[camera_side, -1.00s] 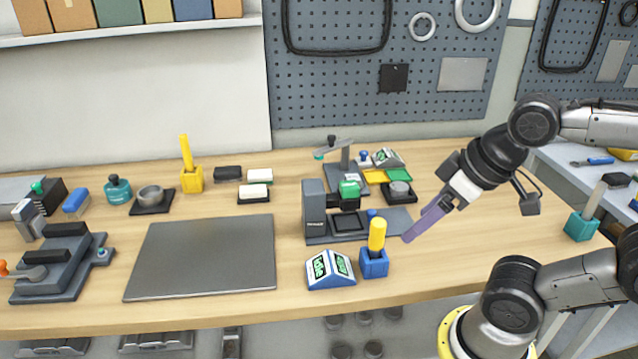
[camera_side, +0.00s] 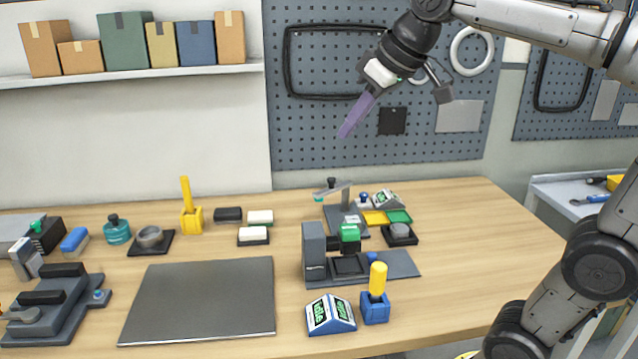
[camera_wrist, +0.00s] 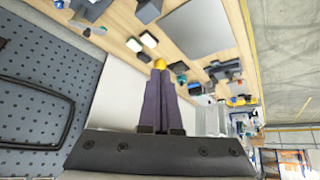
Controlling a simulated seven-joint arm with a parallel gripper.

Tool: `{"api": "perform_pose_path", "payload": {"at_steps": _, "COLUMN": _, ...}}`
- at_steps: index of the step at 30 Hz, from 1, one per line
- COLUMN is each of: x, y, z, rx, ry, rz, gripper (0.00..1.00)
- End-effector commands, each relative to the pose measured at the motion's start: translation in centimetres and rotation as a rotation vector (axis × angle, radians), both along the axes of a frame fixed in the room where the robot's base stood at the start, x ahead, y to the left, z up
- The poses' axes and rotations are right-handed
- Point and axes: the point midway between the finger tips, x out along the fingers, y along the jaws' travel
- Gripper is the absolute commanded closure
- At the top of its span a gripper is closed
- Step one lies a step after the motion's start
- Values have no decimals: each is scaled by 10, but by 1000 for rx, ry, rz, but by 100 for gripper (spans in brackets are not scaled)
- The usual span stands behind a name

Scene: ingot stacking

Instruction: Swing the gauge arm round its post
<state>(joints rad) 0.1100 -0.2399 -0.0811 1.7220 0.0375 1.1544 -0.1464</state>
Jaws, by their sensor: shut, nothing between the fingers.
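The gauge arm (camera_side: 333,189) is a thin grey bar on an upright post (camera_side: 346,198) at the back of the bench in the side view. It has a black knob (camera_side: 331,182) on top and a teal tip at its left end. My gripper (camera_side: 343,134) is shut and empty, its long purple fingers pointing down and left. It hangs in the air above the gauge arm in the picture, apart from it. In the wrist view the closed fingers (camera_wrist: 160,66) fill the middle; I cannot make out the gauge arm there.
A grey press-like stand with a green block (camera_side: 349,232) stands in front of the post. Yellow and green trays (camera_side: 376,218) and a small display lie to its right. A dark plate (camera_side: 200,300) lies at front left. The pegboard (camera_side: 300,140) is behind. The bench's right end is clear.

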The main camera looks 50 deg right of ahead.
Motion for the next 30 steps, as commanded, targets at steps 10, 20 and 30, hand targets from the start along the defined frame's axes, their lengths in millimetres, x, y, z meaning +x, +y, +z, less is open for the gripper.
{"api": "perform_pose_path", "payload": {"at_steps": 10, "x": 108, "y": -51, "z": 18, "rx": -3, "ry": 24, "rz": -57, "gripper": 100}}
{"api": "perform_pose_path", "payload": {"at_steps": 20, "x": 194, "y": -118, "z": -14, "rx": 3, "ry": 65, "rz": -121, "gripper": 100}}
{"api": "perform_pose_path", "payload": {"at_steps": 30, "x": 256, "y": -201, "z": -97, "rx": 30, "ry": 133, "rz": -209, "gripper": 100}}
